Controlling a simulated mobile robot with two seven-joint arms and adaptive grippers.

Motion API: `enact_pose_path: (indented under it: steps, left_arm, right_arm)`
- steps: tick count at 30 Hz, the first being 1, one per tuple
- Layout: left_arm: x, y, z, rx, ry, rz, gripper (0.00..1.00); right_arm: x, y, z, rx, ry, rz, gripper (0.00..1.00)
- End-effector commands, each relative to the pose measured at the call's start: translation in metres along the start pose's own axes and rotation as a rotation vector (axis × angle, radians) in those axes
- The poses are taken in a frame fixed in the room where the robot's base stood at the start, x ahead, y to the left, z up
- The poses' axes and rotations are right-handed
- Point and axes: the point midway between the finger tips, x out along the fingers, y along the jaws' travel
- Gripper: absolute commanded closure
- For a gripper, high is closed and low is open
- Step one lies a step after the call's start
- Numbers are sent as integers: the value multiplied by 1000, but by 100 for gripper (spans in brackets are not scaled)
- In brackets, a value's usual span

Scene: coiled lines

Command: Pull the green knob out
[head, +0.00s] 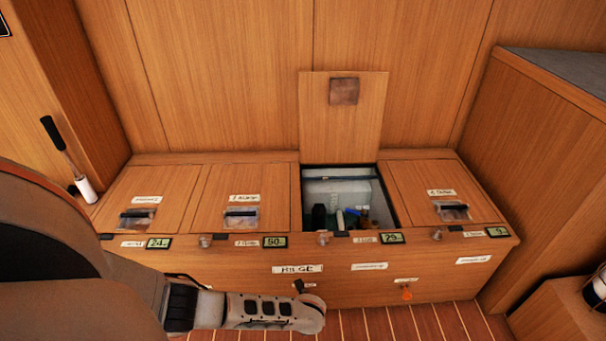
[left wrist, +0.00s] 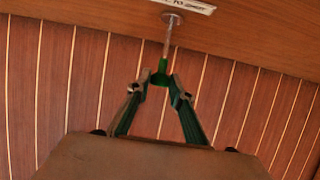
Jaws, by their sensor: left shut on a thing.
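The green knob (left wrist: 160,77) shows in the left wrist view, on the end of a thin metal rod (left wrist: 168,40). The rod stands out from a round metal fitting on the wooden front panel, just below a white label. My left gripper (left wrist: 159,84) is shut on the knob, with one finger on each side of it. In the head view my left arm (head: 265,311) reaches in from the left in front of the bench and hides the green knob. My right gripper is in neither view.
One hatch lid (head: 343,120) stands open over a compartment with several items. The slatted floor (head: 420,322) is clear.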

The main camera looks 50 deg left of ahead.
Motion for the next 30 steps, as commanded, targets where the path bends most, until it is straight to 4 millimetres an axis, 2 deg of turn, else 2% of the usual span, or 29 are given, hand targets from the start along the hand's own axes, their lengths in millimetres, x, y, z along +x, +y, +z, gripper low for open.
enact_pose_path:
  steps: [8,9,10,23,30]
  left_arm:
    - [1,0,-2,-1,1,-2,100]
    - [1,0,-2,-1,1,-2,69]
    - [1,0,-2,-1,1,-2,62]
    - [-2,0,-1,-1,1,-2,62]
    - [-23,0,-1,-1,1,-3,62]
  right_arm:
    - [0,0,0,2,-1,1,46]
    - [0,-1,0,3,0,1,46]
    - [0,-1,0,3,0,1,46]
    - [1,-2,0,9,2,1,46]
    - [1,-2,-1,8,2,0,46]
